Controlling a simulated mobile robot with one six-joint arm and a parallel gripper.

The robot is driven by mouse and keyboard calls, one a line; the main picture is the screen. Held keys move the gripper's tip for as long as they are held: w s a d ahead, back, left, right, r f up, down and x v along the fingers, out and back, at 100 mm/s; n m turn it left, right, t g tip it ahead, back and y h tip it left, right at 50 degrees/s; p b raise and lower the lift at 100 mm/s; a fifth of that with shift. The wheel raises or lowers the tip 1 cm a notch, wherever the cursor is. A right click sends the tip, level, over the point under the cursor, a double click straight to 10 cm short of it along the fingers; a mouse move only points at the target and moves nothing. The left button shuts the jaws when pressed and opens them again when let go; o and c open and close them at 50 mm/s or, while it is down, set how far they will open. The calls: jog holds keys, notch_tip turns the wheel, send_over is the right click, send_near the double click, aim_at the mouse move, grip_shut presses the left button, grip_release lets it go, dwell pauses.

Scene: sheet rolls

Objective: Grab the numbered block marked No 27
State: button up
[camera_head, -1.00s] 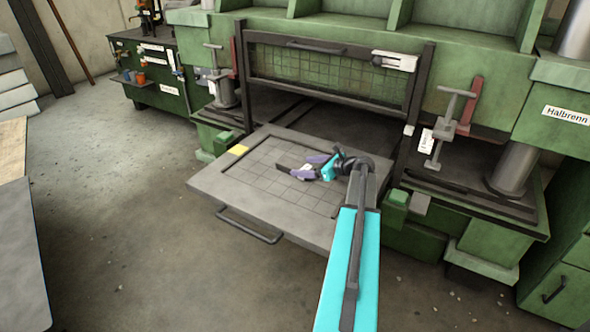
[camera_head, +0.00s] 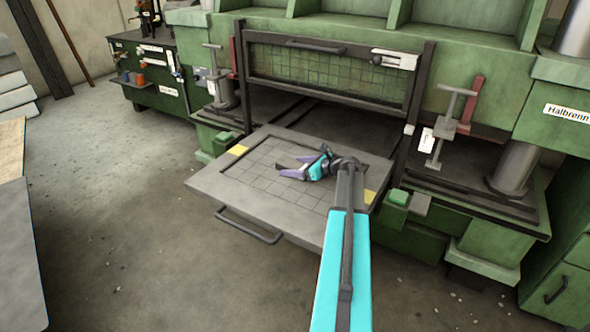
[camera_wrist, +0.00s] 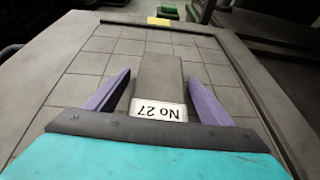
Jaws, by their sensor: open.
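The block marked No 27 (camera_wrist: 160,75) is a grey-brown bar with a white end label that reads upside down in the wrist view. It lies on the gridded grey plate (camera_head: 240,198) of the pulled-out tray. My gripper (camera_head: 293,167) is low over the plate, and its two purple fingers are open. In the wrist view the fingers of my gripper (camera_wrist: 160,78) stand on either side of the block, with a gap visible on each side. In the head view the gripper mostly hides the block.
A dark handle (camera_head: 250,227) is on the tray's front edge. The green press frame (camera_head: 330,28) with its raised mesh guard (camera_head: 330,72) stands behind. Clamps and posts flank the tray.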

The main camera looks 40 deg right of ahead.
aim_at(295, 164)
jog(key=c, duration=1.5)
jog(key=shift+o, duration=0.2)
jog(key=shift+r, duration=0.1)
jog(key=shift+r, duration=0.75)
notch_tip(295, 164, up, 2)
jog(key=shift+r+p, duration=0.2)
jog(key=shift+p, duration=0.45)
jog(key=s+a, duration=0.2)
jog(key=s, duration=0.2)
jog(key=s+a+p, duration=0.1)
jog(key=s+a, duration=0.2)
jog(key=s, duration=0.2)
jog(key=s+a+r, duration=0.1)
jog(key=s+a, duration=0.2)
jog(key=s, duration=0.1)
jog(key=shift+s+a+p, duration=0.25)
jog(key=shift+s+p, duration=0.05)
jog(key=shift+p, duration=0.05)
